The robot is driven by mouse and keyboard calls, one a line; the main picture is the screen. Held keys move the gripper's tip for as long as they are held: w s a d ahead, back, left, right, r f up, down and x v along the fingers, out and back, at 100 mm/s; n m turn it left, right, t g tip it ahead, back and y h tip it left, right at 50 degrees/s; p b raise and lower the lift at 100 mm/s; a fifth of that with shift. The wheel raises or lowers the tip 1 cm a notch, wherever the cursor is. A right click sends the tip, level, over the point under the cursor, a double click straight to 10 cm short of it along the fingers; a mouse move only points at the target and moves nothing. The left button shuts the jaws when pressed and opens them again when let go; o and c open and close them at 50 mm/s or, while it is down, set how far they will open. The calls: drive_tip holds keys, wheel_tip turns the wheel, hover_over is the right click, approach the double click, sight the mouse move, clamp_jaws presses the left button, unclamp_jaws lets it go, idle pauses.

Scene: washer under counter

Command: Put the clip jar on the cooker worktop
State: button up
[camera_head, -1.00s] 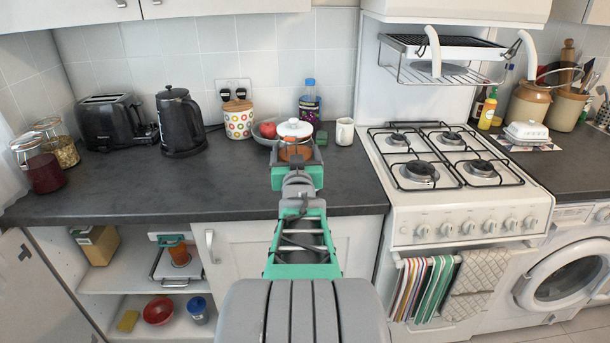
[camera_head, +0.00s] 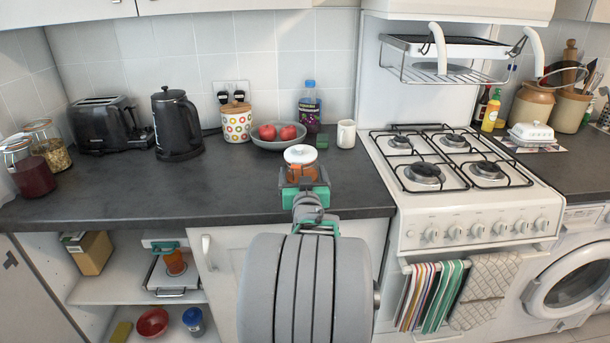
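The clip jar (camera_head: 300,159), a small jar with a white lid and orange-brown contents, is at my gripper (camera_head: 302,180). My gripper reaches over the dark grey worktop (camera_head: 235,185) left of the cooker, with its fingers around the jar's lower part. The fingertips are partly hidden by the jar and the wrist. The jar is upright near the worktop's front half; I cannot tell whether its base touches the surface. The white gas cooker (camera_head: 480,205) stands to the right, with black pan supports over its hob.
A bowl of red fruit (camera_head: 278,136), a green block (camera_head: 322,141), a white jug (camera_head: 346,134) and a bottle (camera_head: 309,110) stand behind the jar. A kettle (camera_head: 177,125), toaster (camera_head: 105,124) and storage jars are at left. The front worktop strip is mostly clear.

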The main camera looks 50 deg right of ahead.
drive_tip(key=shift+o, duration=1.3)
drive_tip(key=shift+s+a+r, duration=0.1)
drive_tip(key=shift+a+r, duration=0.15)
drive_tip(key=shift+r, duration=0.05)
drive_tip(key=shift+s+a, duration=0.1)
